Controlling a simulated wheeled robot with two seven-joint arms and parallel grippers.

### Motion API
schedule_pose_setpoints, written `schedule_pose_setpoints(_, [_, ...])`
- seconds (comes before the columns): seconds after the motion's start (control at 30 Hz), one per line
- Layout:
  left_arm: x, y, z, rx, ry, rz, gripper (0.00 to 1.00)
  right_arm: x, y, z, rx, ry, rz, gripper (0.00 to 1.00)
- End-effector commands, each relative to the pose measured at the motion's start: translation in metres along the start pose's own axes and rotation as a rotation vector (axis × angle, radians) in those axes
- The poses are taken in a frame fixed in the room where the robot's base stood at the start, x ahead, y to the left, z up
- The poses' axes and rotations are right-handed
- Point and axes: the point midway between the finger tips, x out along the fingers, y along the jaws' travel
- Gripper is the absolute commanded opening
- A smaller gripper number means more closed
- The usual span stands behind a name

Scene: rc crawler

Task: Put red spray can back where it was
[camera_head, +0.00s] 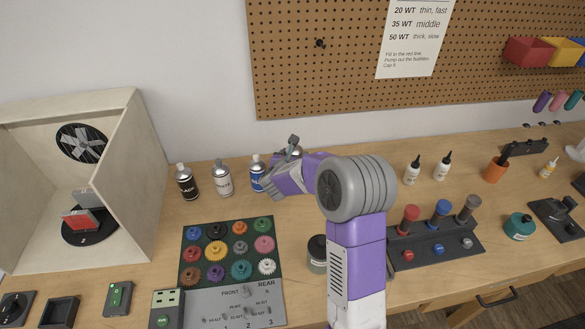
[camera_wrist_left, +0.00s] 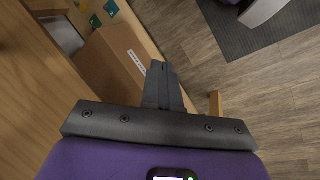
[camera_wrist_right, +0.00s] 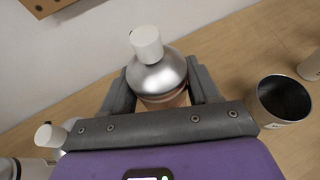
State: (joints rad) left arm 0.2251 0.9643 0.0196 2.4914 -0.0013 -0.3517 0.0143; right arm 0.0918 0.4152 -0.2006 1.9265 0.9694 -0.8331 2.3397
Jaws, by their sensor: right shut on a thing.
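My right gripper (camera_wrist_right: 160,88) is shut around a spray can (camera_wrist_right: 158,78) with a white cap and silver shoulder. Only a narrow reddish-brown strip of its body shows, and its base is hidden. In the head view my right gripper (camera_head: 284,160) is at the back of the bench, right of the blue spray can (camera_head: 257,173), and hides most of the held can. A white-grey can (camera_head: 223,179) and a black can (camera_head: 187,183) stand upright further left in that row. My left gripper (camera_wrist_left: 162,85) is shut and empty, away from the cans.
A spray booth (camera_head: 130,190) stands at the left. A tray of coloured gears (camera_head: 205,238) lies in front of the cans. An open dark-mouthed cup (camera_wrist_right: 283,100) stands right of the held can. The pegboard (camera_head: 300,60) is on the wall behind.

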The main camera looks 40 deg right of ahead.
Motion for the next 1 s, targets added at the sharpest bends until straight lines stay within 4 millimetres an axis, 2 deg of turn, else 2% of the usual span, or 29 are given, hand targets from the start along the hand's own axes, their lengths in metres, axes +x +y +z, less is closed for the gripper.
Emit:
schedule_pose_setpoints(0.3, [0.007,-0.003,-0.001,0.0,0.001,0.0,0.0,0.015,0.0,-0.035,-0.001,-0.001,-0.001,0.19])
schedule_pose_setpoints(0.73, [0.012,-0.004,-0.001,0.0,0.001,0.0,0.0,0.017,0.0,-0.039,0.002,-0.003,0.0,0.19])
schedule_pose_setpoints(0.77, [0.012,-0.004,-0.001,0.0,0.001,0.0,0.0,0.017,0.0,-0.04,0.001,-0.001,0.0,0.62])
schedule_pose_setpoints(0.9, [0.01,-0.004,-0.001,0.0,0.001,0.0,0.0,0.016,0.0,-0.038,0.001,-0.001,0.0,0.84])
schedule_pose_setpoints(1.0, [0.01,-0.004,-0.001,0.0,0.001,0.0,0.0,0.016,0.0,-0.038,0.001,-0.001,0.0,0.86])
